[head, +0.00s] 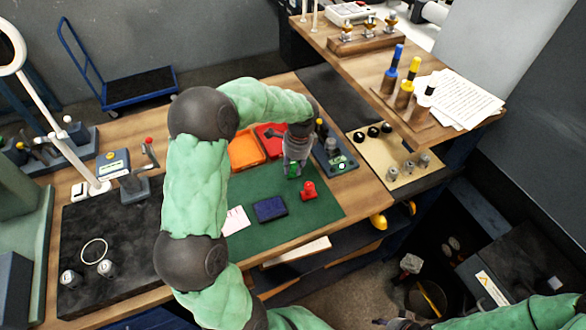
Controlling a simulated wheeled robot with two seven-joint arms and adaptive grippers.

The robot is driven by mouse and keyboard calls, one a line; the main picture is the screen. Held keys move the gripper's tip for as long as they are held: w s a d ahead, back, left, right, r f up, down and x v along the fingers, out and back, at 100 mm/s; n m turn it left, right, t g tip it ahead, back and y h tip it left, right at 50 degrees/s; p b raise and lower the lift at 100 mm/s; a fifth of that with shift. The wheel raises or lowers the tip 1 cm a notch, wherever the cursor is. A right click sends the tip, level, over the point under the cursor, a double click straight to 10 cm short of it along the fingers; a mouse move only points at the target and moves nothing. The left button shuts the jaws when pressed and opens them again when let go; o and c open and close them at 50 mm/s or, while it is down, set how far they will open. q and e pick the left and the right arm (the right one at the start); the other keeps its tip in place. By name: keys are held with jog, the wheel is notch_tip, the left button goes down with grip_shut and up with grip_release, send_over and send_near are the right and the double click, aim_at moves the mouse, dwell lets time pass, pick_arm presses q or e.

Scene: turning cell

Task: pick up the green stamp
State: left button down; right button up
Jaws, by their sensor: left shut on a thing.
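My left gripper (296,158) points down over the green mat (325,207) on the workbench. It is shut on the green stamp (293,170), of which only a small green part shows below the fingers. I cannot tell whether the stamp touches the mat. A red stamp (309,191) stands on the mat just in front of it and to the right. My right arm comes in at the bottom right, and its gripper (392,322) shows only small and dark at the bottom edge, away from the bench.
A dark blue pad (270,209) and a white card (236,220) lie on the mat. Orange (245,150) and red trays stand behind it. A dark holder (335,152) is close on the gripper's right. A beige board with knobs (391,158) lies farther right.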

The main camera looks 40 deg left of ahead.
aim_at(293, 162)
pick_arm(q)
jog(key=shift+r, duration=0.55)
notch_tip(293, 162, up, 2)
jog(key=shift+p, duration=0.4)
jog(key=s+d+r+p, duration=0.2)
jog(key=s+d+r, duration=0.7)
jog(key=d+r, duration=0.1)
jog(key=shift+d+p, duration=0.35)
jog(key=shift+d, duration=0.1)
jog(key=c, duration=2)
grip_release()
jog(key=shift+w, duration=0.1)
